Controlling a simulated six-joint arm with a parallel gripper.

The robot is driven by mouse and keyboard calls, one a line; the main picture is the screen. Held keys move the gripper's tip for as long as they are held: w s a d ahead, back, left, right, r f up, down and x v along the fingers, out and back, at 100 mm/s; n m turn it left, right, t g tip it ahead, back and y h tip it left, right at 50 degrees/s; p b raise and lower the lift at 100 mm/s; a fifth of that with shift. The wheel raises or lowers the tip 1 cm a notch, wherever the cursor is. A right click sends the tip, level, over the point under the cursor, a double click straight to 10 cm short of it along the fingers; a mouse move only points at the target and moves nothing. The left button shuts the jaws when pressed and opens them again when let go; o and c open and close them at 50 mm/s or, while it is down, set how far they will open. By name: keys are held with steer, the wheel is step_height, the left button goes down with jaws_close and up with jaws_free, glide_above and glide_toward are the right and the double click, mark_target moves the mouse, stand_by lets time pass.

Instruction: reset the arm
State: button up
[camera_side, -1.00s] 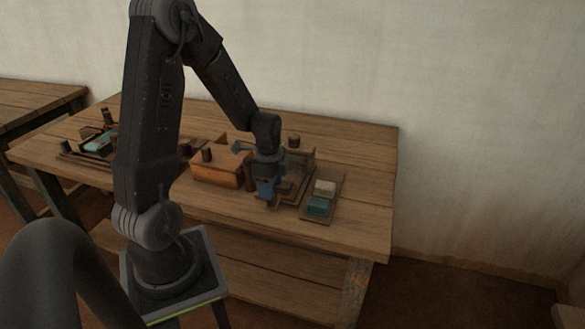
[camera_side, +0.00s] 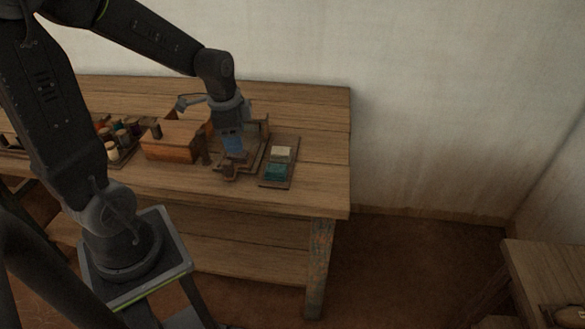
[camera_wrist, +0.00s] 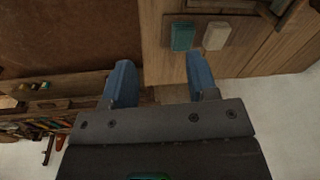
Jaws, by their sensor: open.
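My gripper (camera_side: 234,150) is above the right part of the wooden workbench (camera_side: 190,187), over a wooden frame-like tray (camera_side: 256,150). In the wrist view its two blue fingers (camera_wrist: 160,82) are spread apart with nothing between them. The side view does not show clearly how far the fingertips are from the tray. My arm reaches across from the stand at the left.
A small dark tray (camera_side: 266,183) holds a teal block (camera_side: 277,172) and a cream block (camera_side: 281,153), right of my gripper. A wooden box (camera_side: 170,145) stands to its left. Spools (camera_side: 112,148) sit farther left. The bench's right end is clear.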

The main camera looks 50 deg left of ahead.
steer(key=s+d+r+n+t, duration=0.2)
steer(key=s+d+r+n, duration=0.1)
steer(key=s+d+r, duration=0.1)
steer(key=s+d+r+n+t, duration=0.2)
steer(key=s+d+r+n, duration=0.1)
steer(key=d+r, duration=0.4)
steer(key=shift+s+d+h, duration=0.4)
steer(key=shift+s+d, duration=0.4)
steer(key=shift+d, duration=0.45)
